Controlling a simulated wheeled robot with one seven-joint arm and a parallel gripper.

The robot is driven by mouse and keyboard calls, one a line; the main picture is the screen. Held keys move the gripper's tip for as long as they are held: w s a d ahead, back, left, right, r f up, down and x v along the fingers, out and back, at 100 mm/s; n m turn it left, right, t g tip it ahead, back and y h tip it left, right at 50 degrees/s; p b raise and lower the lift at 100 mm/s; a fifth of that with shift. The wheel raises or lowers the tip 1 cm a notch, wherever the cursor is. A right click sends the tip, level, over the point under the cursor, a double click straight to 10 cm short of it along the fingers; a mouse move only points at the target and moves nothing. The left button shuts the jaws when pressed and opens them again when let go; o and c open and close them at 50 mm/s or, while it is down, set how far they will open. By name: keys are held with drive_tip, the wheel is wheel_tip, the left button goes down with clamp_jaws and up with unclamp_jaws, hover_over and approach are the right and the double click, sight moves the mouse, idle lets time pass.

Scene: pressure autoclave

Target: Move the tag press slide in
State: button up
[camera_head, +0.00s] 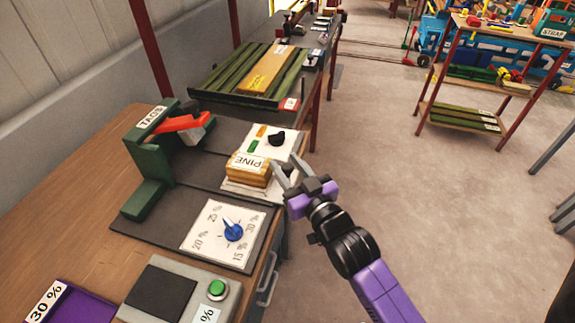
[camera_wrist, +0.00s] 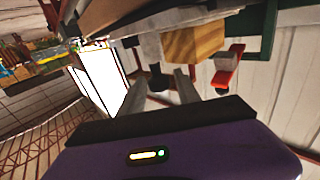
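The tag press (camera_head: 150,165) is a dark green frame labelled TAGS with a red lever (camera_head: 185,124), on the bench at the left. A wooden block (camera_head: 243,172) labelled PINE sits on a light plate (camera_head: 240,191) to the right of the press, near the bench's front edge. I cannot tell for sure whether this plate is the slide. In the wrist view the block (camera_wrist: 195,45) and the red lever (camera_wrist: 229,72) show beyond the fingertips (camera_wrist: 164,75). Contact cannot be told.
A panel with a black knob (camera_head: 277,139) lies behind the block. A blue dial (camera_head: 233,232) with percent marks and a green button (camera_head: 217,287) are nearer. A purple tray (camera_head: 72,308) is at the front left.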

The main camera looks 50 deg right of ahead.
clamp_jaws()
idle(1.2)
